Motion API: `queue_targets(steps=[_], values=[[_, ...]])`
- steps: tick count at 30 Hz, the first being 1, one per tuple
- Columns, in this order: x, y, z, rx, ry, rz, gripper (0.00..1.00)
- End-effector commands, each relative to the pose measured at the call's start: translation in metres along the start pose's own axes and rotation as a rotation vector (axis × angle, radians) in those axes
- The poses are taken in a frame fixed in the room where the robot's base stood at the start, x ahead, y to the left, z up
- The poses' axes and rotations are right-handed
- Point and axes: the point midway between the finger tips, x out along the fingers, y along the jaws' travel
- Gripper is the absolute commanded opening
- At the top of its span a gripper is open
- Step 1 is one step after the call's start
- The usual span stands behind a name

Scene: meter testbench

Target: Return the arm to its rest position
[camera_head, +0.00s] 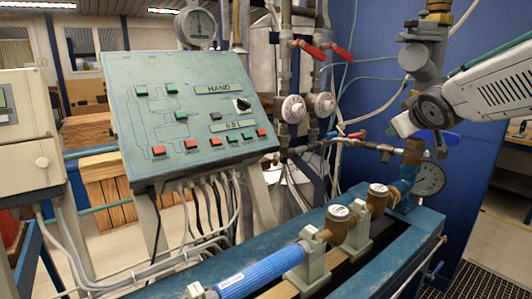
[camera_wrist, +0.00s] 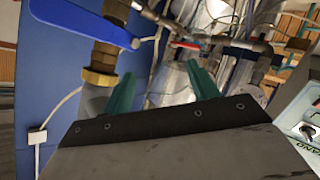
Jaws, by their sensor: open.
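My arm (camera_head: 495,85) reaches in from the right edge in the head view. Its end, with my gripper, is in front of the blue wall, near the upright pipe and a blue valve handle (camera_head: 445,138). In the wrist view my gripper (camera_wrist: 162,85) shows two green fingers spread well apart, with nothing between them. The blue valve handle (camera_wrist: 85,22) and a brass fitting (camera_wrist: 100,65) are at upper left there, close to the left finger. The gap between handle and finger is hard to judge. The fingertips are not clear in the head view.
A green control panel (camera_head: 185,95) with buttons stands at left centre. Red-handled valves (camera_head: 308,47) and pipes are behind. A round gauge (camera_head: 429,179) sits below my wrist. A blue bench (camera_head: 405,240) with a blue cylinder (camera_head: 262,274) and brass meters (camera_head: 340,222) fills the front.

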Motion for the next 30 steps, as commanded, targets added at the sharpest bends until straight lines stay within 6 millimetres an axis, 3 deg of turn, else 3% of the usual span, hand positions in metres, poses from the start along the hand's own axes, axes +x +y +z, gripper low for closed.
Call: queue_targets(steps=[1, 9, 15, 18, 21, 30], values=[[-0.028, -0.009, 0.023, 0.045, -0.088, -0.003, 0.59], [-0.162, -0.09, 0.159, 0.266, -0.58, -0.159, 0.59], [-0.242, -0.147, 0.223, 0.339, -0.833, -0.317, 0.59], [-0.265, -0.163, 0.239, 0.353, -0.903, -0.369, 0.59], [-0.276, -0.169, 0.247, 0.359, -0.938, -0.396, 0.59], [-0.278, -0.17, 0.248, 0.359, -0.946, -0.401, 0.59]])
